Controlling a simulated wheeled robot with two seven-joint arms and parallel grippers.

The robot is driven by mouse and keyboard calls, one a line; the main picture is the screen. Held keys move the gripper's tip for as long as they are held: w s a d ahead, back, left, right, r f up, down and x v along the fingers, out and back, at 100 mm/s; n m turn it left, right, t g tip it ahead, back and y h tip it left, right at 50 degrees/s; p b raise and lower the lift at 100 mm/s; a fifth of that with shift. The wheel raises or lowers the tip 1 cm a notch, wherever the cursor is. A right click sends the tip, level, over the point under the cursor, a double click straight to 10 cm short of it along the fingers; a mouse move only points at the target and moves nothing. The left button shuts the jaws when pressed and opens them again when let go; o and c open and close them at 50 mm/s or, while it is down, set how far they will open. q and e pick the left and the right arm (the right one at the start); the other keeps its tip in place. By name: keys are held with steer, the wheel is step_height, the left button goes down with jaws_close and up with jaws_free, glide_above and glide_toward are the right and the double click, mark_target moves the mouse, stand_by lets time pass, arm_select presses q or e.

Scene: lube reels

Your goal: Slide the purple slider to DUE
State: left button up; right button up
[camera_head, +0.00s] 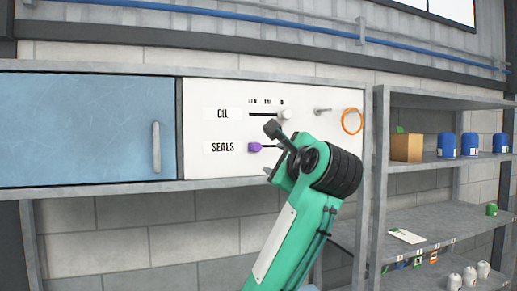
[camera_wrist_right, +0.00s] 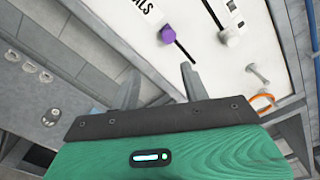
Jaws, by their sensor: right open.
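The purple slider (camera_head: 254,147) sits at the left end of its dark slot on the white panel (camera_head: 210,88), beside the label SEALS (camera_head: 222,147). It also shows in the right wrist view (camera_wrist_right: 167,34), with its slot running away from it. My right gripper (camera_head: 271,151) is open and in front of the panel, just right of the purple slider. In the right wrist view its two fingers (camera_wrist_right: 160,84) are spread, with nothing between them, and the slider lies beyond them. My arm hides the right part of the slot and any marks there. My left gripper is not in view.
A white slider (camera_head: 285,115) sits at the right end of the OIL slot above. A peg (camera_head: 322,110) and an orange ring (camera_head: 352,121) are on the panel's right. A blue cabinet door (camera_head: 80,125) is left; grey shelves (camera_head: 420,166) with blue containers stand right.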

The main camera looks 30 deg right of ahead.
mark_target(258, 148)
steer(key=shift+m, duration=0.3)
steer(key=p+x, duration=0.2)
steer(key=x, duration=0.2)
steer(key=r+p+x, duration=0.1)
steer(key=p+x, duration=0.1)
steer(key=x, duration=0.2)
steer(key=r+p+x, duration=0.1)
steer(key=p+x, duration=0.1)
steer(key=x, duration=0.2)
steer(key=shift+d+p, duration=0.1)
steer(key=shift+p, duration=0.3)
steer(key=shift+w+d, duration=0.15)
steer(key=shift+w, duration=0.45)
steer(key=shift+f, duration=0.1)
